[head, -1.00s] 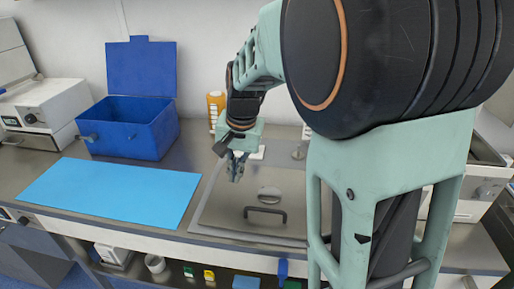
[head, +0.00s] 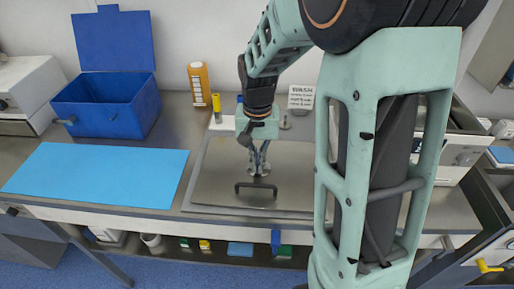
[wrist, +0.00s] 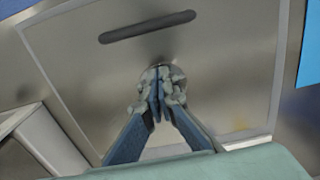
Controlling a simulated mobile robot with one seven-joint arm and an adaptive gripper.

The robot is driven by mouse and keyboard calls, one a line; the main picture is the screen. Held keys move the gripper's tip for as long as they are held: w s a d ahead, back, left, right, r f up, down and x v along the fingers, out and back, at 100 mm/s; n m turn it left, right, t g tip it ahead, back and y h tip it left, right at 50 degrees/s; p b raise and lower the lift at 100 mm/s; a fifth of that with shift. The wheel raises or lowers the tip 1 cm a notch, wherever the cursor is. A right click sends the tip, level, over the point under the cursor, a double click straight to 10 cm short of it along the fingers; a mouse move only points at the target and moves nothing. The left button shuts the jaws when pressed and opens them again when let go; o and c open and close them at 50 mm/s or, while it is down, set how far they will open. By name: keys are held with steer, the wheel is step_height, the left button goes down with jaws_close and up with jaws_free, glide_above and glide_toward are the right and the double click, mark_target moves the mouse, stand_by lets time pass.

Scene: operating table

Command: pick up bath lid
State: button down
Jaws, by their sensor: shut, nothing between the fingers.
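The bath lid (head: 222,181) is a flat grey metal plate lying on the counter in the head view. It has a dark bar handle (head: 256,194) near its front edge and a round metal disc behind the handle. My gripper (head: 259,174) points down over the lid, just behind the handle and over the disc. In the wrist view my gripper (wrist: 161,75) has its fingertips together with nothing between them, and they hide part of the disc. The handle (wrist: 147,27) lies beyond the fingertips, apart from them. I cannot tell whether the fingertips touch the lid (wrist: 215,85).
A light blue mat (head: 95,178) lies left of the lid. An open blue box (head: 105,112) and an orange-and-white bottle (head: 199,84) stand behind. A small sign (head: 301,97) stands at the back. My arm covers the counter to the right.

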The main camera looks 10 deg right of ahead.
mark_target(257, 177)
steer(key=shift+s+a+f+p, duration=0.1)
steer(key=shift+s+a, duration=0.1)
steer(key=shift+s, duration=0.45)
steer(key=shift+s+a+f+p, duration=0.1)
steer(key=shift+s+a, duration=0.1)
steer(key=shift+s, duration=0.4)
steer(key=shift+s+a+f+p, duration=0.1)
steer(key=shift+s+a, duration=0.1)
steer(key=shift+s, duration=0.45)
